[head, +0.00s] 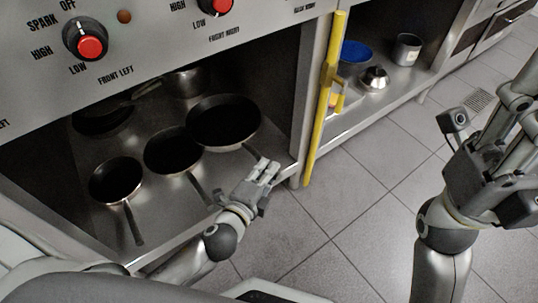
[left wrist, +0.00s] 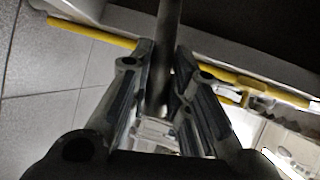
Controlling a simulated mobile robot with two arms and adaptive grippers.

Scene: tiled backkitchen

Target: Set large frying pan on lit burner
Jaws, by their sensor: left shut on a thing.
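The large frying pan (head: 223,120), dark inside, is the biggest and rightmost of the pans on the shelf under the stove. Its handle points toward the shelf's front edge. My left gripper (head: 266,168) is shut on that handle at the shelf's front right corner. In the left wrist view the grey handle (left wrist: 165,50) runs between the two fingers. My right gripper (head: 521,90) is raised at the right edge, apart from the pan and partly cut off; its opening is unclear. The burners and any flame are out of view.
A medium pan (head: 172,150) and a small pan (head: 116,180) lie left of the large one. The stove front with red knobs (head: 89,47) overhangs the shelf. A yellow bar (head: 325,98) stands upright at right. Tiled floor (head: 350,205) is clear in front.

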